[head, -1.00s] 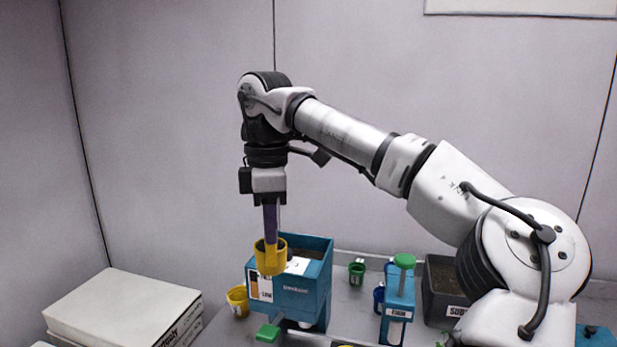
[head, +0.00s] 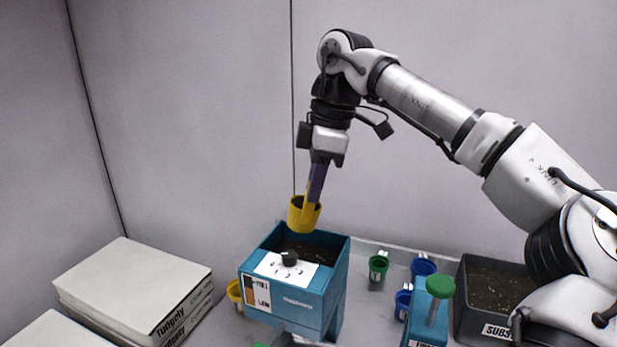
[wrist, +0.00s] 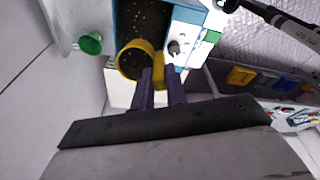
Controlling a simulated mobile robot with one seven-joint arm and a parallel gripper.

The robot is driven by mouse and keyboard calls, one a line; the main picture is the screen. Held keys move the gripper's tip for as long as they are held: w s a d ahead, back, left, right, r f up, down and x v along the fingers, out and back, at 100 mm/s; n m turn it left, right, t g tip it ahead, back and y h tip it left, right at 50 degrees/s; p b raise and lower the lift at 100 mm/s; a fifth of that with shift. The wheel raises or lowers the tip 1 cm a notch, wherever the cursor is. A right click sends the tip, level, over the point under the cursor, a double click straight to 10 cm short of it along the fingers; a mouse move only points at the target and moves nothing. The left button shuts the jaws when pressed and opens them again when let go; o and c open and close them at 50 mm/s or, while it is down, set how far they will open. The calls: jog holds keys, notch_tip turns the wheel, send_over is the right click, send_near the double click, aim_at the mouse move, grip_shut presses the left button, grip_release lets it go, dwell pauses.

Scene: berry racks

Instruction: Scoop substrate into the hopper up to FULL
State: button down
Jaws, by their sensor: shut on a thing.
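My gripper (head: 315,180) is shut on the handle of a yellow scoop (head: 303,216), holding it tilted just above the back of the teal hopper's opening. The hopper (head: 290,306) has dark substrate inside, a black dial on top and a FULL/LOW gauge (head: 256,293) on its front. The exact gauge level is too small to read. In the wrist view the scoop's yellow rim (wrist: 122,62) overlaps the dark substrate in the hopper; whether the scoop holds any is unclear. The dark substrate bin (head: 462,318) stands at the right, partly behind my arm.
Green (head: 378,268) and blue (head: 423,266) cups stand between hopper and bin, near a teal device with a green knob (head: 440,287). A yellow cup (head: 234,292) is left of the hopper. White boxes (head: 130,285) are stacked at the left.

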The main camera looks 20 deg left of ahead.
jog(key=shift+w+d+f+g+y, duration=0.25)
jog(key=shift+d+y, duration=0.15)
jog(key=shift+y, duration=0.1)
jog(key=shift+w+d+f+g+y, duration=0.15)
jog(key=shift+d+f+y, duration=0.1)
jog(key=shift+d+y, duration=0.2)
jog(key=d+f+y+b, duration=0.1)
jog(key=b, duration=0.1)
jog(key=w+d+f+g+y+b, duration=0.1)
jog(key=y+b, duration=0.1)
jog(key=f+g+y+b, duration=0.1)
jog(key=f+y+b, duration=0.1)
jog(key=shift+w+d+y+b, duration=0.15)
jog(key=shift+d+y+b, duration=0.1)
jog(key=shift+d+b, duration=0.15)
jog(key=shift+w+d+f+g+y+b, duration=0.1)
jog(key=shift+d+f+g+y+b, duration=0.15)
jog(key=shift+f+g+y+b, duration=0.35)
jog(key=shift+w+d+f+g+y+b, duration=0.15)
jog(key=shift+f+y+b, duration=0.25)
jog(key=shift+f+y, duration=0.55)
jog(key=shift+w+d+f+g+y+b, duration=0.1)
jog(key=shift+d+f+g+y+b, duration=0.3)
jog(key=shift+y, duration=0.65)
jog(key=shift+s, duration=0.1)
